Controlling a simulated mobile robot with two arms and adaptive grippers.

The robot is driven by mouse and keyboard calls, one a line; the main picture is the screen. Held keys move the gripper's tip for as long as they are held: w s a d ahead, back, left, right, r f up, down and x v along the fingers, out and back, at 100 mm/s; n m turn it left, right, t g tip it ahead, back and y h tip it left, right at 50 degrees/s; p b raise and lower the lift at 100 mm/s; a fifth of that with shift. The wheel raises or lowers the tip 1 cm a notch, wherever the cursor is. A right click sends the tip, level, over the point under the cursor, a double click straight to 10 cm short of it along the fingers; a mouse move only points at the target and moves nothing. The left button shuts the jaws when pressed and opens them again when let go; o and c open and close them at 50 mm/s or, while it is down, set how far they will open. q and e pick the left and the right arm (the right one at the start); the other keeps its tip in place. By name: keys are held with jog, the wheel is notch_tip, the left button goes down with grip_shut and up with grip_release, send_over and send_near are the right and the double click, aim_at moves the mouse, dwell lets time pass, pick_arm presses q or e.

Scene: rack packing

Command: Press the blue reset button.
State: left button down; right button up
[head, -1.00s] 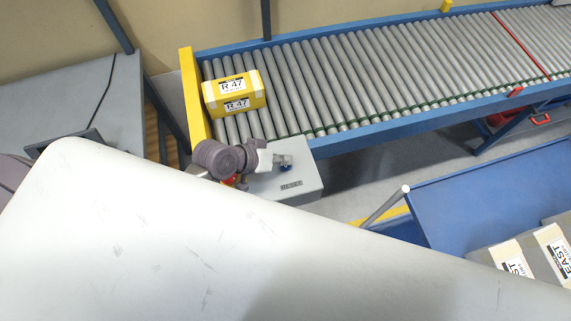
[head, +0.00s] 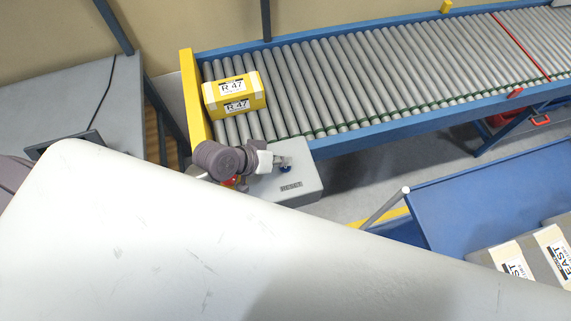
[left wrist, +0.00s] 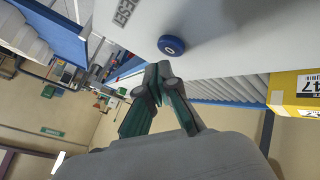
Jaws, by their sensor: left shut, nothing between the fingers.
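The blue reset button (head: 285,169) sits on top of a light grey box (head: 303,176) marked RESET at the near side of the conveyor. In the left wrist view the button (left wrist: 171,45) is a round blue knob on the pale box face. My left gripper (head: 284,161) is shut and empty, its fingertips just beside the button in the head view. In the left wrist view its fingers (left wrist: 160,72) end a little short of the button, with a visible gap. A red button (head: 231,181) is partly hidden behind my left wrist. My right gripper is not in view.
A yellow parcel labelled R 47 (head: 235,94) rests on the roller conveyor (head: 340,85) behind the box. A blue cart (head: 470,190) with labelled cartons (head: 548,250) stands at the right. My large pale arm link covers the lower part of the head view.

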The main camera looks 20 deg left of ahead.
aim_at(283, 168)
pick_arm(q)
jog(key=shift+f, duration=0.15)
jog(key=shift+f, duration=0.25)
jog(key=shift+f, duration=0.45)
dwell(0.6)
jog(key=shift+r, duration=0.1)
jog(key=shift+r+p, duration=0.75)
jog(key=shift+p, duration=0.2)
notch_tip(283, 168, up, 5)
jog(key=p, duration=0.5)
jog(key=shift+p, duration=0.35)
